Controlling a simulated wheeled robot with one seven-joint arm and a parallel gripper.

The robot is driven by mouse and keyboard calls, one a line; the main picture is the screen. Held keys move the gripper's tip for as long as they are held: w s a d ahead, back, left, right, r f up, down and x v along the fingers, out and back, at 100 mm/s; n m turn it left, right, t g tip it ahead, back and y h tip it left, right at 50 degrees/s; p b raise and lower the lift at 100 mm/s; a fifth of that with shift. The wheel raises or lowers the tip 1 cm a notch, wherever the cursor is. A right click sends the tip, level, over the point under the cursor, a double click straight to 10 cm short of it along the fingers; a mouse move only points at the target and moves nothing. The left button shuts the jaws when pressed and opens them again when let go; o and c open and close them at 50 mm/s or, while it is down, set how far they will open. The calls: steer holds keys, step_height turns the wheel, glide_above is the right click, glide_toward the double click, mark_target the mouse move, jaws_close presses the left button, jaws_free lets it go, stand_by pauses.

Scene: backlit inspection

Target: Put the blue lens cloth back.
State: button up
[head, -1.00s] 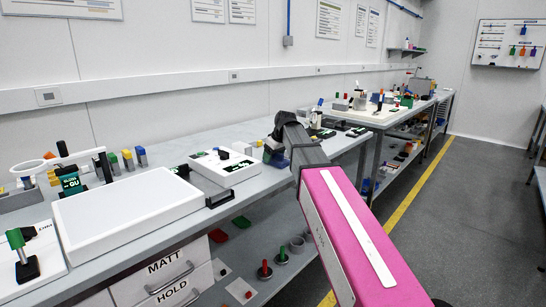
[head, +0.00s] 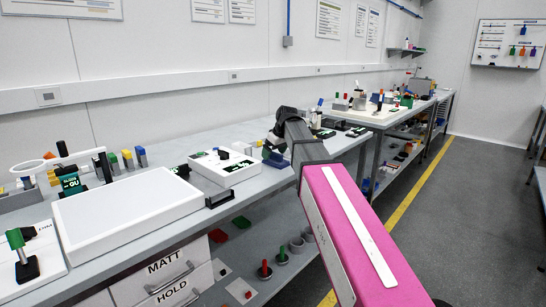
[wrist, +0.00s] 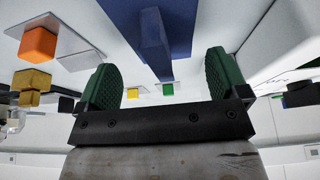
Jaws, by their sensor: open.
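In the wrist view, my gripper (wrist: 161,75) is open, with a green ridged pad on each side. A flat blue piece with a raised blue bar (wrist: 154,40) lies ahead of the gap between the pads, with nothing gripped. It may be the blue lens cloth, but I cannot tell for sure. In the head view, a small blue thing (head: 275,159) shows on the bench beside my dark wrist. My fingers are hidden behind the arm there.
In the wrist view, an orange block (wrist: 38,43) and a yellow block (wrist: 33,80) stand to the left. In the head view, a white light panel (head: 128,208) and a white tray (head: 225,166) occupy the bench (head: 240,193) left of my arm. Drawers and a lower shelf are below.

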steer(key=v, duration=0.9)
steer(key=shift+s+d+r, duration=0.1)
steer(key=shift+s+r, duration=0.05)
steer(key=shift+r, duration=0.25)
